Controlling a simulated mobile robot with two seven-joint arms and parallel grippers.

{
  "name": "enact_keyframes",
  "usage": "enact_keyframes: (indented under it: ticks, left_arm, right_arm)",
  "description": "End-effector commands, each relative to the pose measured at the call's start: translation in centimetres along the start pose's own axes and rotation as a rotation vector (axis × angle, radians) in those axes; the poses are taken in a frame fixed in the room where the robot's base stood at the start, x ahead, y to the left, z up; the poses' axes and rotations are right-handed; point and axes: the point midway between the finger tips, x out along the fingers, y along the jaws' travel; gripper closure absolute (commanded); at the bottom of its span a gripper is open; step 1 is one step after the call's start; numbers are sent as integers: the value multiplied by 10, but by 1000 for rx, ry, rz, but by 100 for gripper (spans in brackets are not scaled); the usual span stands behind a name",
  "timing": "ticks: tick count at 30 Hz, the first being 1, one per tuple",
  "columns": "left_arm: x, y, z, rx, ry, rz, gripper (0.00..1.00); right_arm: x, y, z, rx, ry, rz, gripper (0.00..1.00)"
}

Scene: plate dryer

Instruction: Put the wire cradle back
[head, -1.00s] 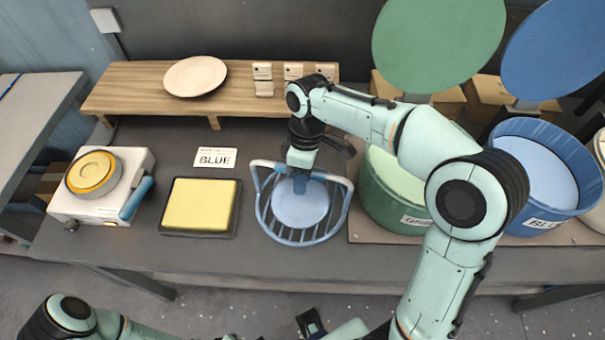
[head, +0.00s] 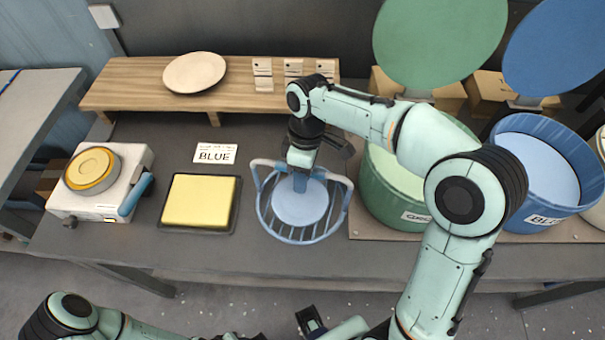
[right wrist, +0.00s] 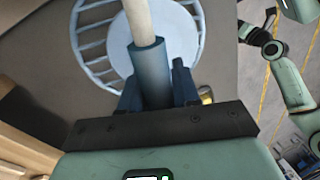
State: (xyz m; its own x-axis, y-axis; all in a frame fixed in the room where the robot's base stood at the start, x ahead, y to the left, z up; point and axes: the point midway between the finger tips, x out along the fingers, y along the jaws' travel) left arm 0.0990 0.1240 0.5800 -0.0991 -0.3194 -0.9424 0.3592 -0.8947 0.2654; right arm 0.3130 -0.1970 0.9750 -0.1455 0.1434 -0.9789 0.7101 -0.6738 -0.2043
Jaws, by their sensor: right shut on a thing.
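The wire cradle (head: 333,219) is a round blue basket with thin bars and a pale arched handle. It is at the middle of the dark table, with a pale blue disc (head: 300,205) inside it. My right gripper (head: 300,180) is above the cradle and shut on the blue sleeve of its handle. The right wrist view shows the sleeve (right wrist: 148,72) between the fingers and the cradle's bars (right wrist: 92,45) beyond. I cannot tell whether the cradle touches the table. My left gripper (head: 310,320) shows small at the bottom edge; its jaw state is unclear.
Left of the cradle are a yellow pad (head: 200,202), a "BLUE" card (head: 215,153) and a white device (head: 125,200). Green (head: 385,205) and blue (head: 535,220) tubs with raised lids stand right. A wooden shelf (head: 130,90) with a plate (head: 195,72) is behind.

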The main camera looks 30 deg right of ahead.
Motion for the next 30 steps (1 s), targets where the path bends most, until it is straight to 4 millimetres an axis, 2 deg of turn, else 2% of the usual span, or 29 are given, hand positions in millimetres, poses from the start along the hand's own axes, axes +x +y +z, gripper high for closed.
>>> enact_keyframes:
  ticks: [9,10,12,13,23,26,30]
  left_arm:
    - [0,0,0,0,0,0,57]
    - [0,0,0,0,0,0,57]
    - [0,0,0,0,0,0,57]
    - [0,0,0,0,0,0,57]
    - [-1,0,0,0,0,0,57]
    - [-3,1,-1,1,1,1,57]
    - [-10,4,-2,2,4,2,57]
  right_arm:
    - [1,0,0,0,1,0,100]
    - [1,0,0,0,0,0,66]
    - [1,0,0,0,0,0,43]
    - [1,0,0,0,0,0,39]
    - [-1,0,0,0,-1,0,39]
    - [-12,1,0,0,1,2,39]
    - [-40,1,-1,0,3,3,39]
